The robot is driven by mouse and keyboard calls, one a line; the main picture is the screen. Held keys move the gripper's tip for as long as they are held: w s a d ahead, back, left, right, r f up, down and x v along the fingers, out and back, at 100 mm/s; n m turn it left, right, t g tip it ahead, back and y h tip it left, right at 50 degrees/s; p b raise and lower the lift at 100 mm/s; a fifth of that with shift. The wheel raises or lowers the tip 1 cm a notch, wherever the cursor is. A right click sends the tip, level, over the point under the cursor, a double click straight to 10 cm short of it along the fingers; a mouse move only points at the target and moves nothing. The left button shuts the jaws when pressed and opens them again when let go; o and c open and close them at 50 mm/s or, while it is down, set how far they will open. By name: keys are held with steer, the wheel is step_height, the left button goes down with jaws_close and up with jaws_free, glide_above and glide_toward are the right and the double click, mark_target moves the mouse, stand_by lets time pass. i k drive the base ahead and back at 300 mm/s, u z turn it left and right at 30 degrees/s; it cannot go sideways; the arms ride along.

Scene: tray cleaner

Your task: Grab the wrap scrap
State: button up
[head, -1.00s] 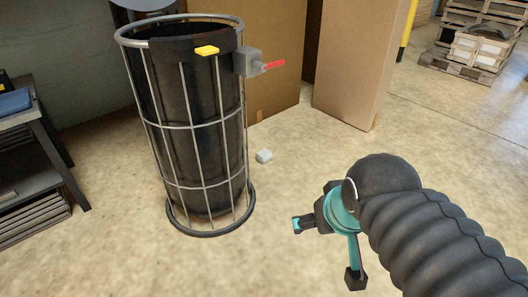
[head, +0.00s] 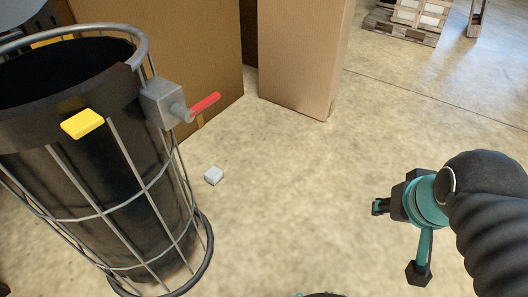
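A small pale grey-white block, likely the wrap scrap (head: 214,176), lies on the concrete floor just right of the wire bin, in front of the cardboard boxes. My gripper (head: 397,243) is at the right of the head view, well to the right of the scrap and apart from it. Its two teal fingers with dark tips are spread wide, with nothing between them. My black ribbed arm covers the far right.
A wire-cage bin (head: 112,215) with a black liner stands at the left, with a yellow tab (head: 82,123) and a red-handled latch (head: 204,104). Cardboard boxes (head: 303,55) stand behind. Pallets (head: 405,22) are at the back right. Open floor lies between scrap and gripper.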

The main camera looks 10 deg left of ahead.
mark_target(214, 174)
steer(key=z, duration=0.25)
steer(key=i, duration=1.5)
steer(key=u, duration=0.85)
steer(key=i, duration=0.95)
steer(key=u, duration=0.95)
steer(key=i, duration=0.2)
steer(key=u, duration=0.25)
